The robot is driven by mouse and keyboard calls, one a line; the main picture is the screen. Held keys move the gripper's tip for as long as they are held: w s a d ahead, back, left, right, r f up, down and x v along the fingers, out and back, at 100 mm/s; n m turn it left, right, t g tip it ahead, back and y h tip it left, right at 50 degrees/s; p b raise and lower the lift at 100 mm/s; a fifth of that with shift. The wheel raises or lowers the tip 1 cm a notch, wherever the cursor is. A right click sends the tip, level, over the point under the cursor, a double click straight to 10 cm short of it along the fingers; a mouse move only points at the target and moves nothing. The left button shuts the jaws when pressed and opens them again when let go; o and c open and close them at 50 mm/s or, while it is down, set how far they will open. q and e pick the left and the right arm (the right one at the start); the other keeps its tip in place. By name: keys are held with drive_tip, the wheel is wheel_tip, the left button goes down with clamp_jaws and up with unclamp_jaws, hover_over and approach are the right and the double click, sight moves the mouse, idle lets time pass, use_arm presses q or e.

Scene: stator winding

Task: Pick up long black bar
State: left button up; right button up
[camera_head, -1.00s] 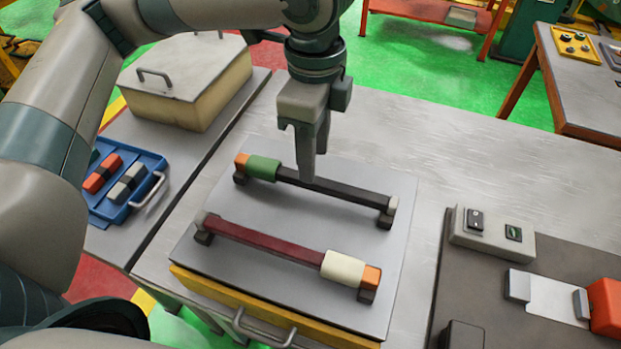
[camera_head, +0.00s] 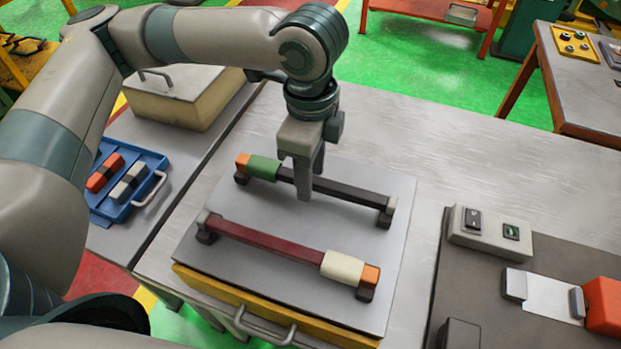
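The long black bar (camera_head: 345,191) lies at the back of a grey plate, with a green sleeve and orange end (camera_head: 257,167) at its left and a small grey-brown end block (camera_head: 387,212) at its right. My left gripper (camera_head: 311,186) points down over the bar's left-middle part. Its fingers are apart, the near one in front of the bar and the far one partly hidden behind it. Whether they touch the bar is not clear. The bar rests on its supports. My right gripper is out of view.
A dark red bar (camera_head: 265,239) with a cream sleeve lies nearer on the same plate (camera_head: 290,217). A blue tray (camera_head: 128,206) with small parts and a beige lidded box (camera_head: 190,95) are at left. A control box (camera_head: 490,229) stands at right.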

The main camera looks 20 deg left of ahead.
use_arm(q)
drive_tip(key=shift+c, duration=0.6)
clamp_jaws()
drive_tip(key=shift+r, duration=0.1)
